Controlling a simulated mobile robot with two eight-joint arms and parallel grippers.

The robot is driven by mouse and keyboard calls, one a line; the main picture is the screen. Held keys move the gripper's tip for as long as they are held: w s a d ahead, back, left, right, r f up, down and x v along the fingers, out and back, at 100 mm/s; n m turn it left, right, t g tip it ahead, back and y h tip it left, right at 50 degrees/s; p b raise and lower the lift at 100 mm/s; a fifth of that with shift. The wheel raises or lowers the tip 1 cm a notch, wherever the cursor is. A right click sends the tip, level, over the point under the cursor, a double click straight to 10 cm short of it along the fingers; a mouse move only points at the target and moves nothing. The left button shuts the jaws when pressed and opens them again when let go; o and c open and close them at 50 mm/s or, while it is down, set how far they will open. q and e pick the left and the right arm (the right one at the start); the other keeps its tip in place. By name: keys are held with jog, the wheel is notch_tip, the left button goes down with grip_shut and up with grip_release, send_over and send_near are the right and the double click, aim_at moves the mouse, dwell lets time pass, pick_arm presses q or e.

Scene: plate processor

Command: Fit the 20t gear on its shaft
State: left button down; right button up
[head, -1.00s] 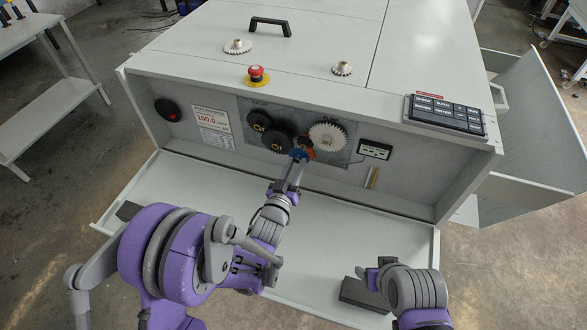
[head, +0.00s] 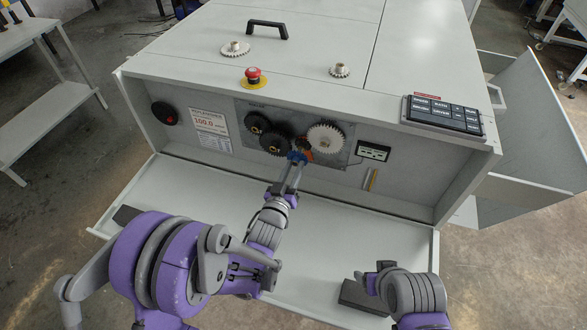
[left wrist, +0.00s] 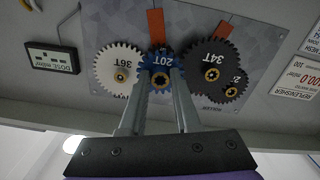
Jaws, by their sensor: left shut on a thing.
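The blue 20T gear (left wrist: 152,58) is in the left wrist view, between the white 36T gear (left wrist: 119,75) and the black 34T gear (left wrist: 212,62). It lies at or close against the panel, and a brass centre shows between the fingers. How far it sits on its shaft I cannot tell. My left gripper (head: 297,160) is shut on the 20T gear, in front of the gear panel (head: 343,158). In the head view the gripper mostly hides the gear. My right gripper (head: 372,276) is low at the right, over the front tray; its jaws are unclear.
A dark block (head: 360,297) lies on the tray (head: 220,190), which is otherwise mostly clear.

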aim_at(297, 160)
pick_arm(q)
jog(key=shift+b, duration=0.3)
dwell(0.5)
jog(key=shift+x, duration=1.8)
jog(key=c, duration=0.5)
grip_release()
jog(key=shift+c, duration=0.2)
